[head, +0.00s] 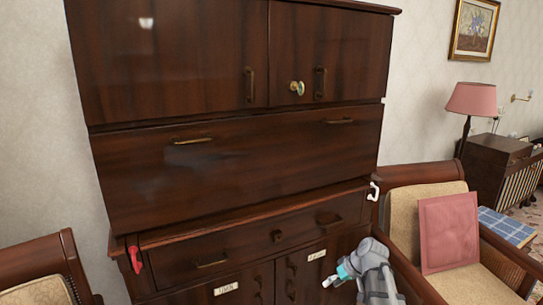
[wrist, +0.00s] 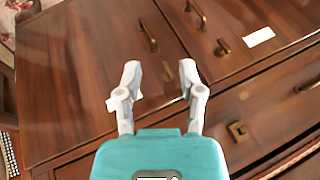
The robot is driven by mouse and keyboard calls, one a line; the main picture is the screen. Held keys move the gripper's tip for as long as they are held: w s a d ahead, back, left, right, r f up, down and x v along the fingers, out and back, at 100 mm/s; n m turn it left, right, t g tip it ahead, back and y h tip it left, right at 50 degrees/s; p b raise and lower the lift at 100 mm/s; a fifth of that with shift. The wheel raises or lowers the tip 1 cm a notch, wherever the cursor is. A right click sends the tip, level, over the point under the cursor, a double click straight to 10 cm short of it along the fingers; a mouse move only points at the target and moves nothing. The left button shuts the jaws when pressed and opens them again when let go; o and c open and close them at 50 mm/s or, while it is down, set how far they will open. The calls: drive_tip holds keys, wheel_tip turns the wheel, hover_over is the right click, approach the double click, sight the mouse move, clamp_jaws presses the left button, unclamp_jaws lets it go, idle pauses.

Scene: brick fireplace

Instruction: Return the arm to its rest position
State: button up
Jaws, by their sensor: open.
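My gripper (wrist: 160,85) shows in the wrist view with its two pale fingers spread apart and nothing between them. Behind the fingers are the dark wooden cabinet doors and brass handles, apart from the fingertips as far as I can tell. In the head view my grey arm is bent at the lower right, in front of the cabinet's (head: 230,160) lower right door. The teal part of my gripper (head: 335,277) is at the arm's left end, and its fingers are too small there to make out well.
An armchair (head: 400,176) with a pink cushion (head: 448,232) stands close to the right of my arm. Another chair (head: 45,262) is at the lower left. A red hook (head: 135,259) and a white hook (head: 373,191) are at the cabinet's sides. A lamp (head: 472,100) stands farther right.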

drive_tip(key=s+a+f+m+g+h, duration=0.1)
drive_tip(key=s+m+h, duration=0.15)
drive_tip(key=s, duration=0.45)
drive_tip(key=s+a+f+m+g+h, duration=0.15)
drive_tip(key=s+h, duration=0.25)
drive_tip(key=s, duration=0.4)
wheel_tip(320, 180, up, 15)
drive_tip(key=p, duration=1.5)
drive_tip(key=shift+w, duration=0.2)
drive_tip(key=shift+a+y, duration=0.15)
drive_tip(key=shift+y, duration=0.1)
idle(0.4)
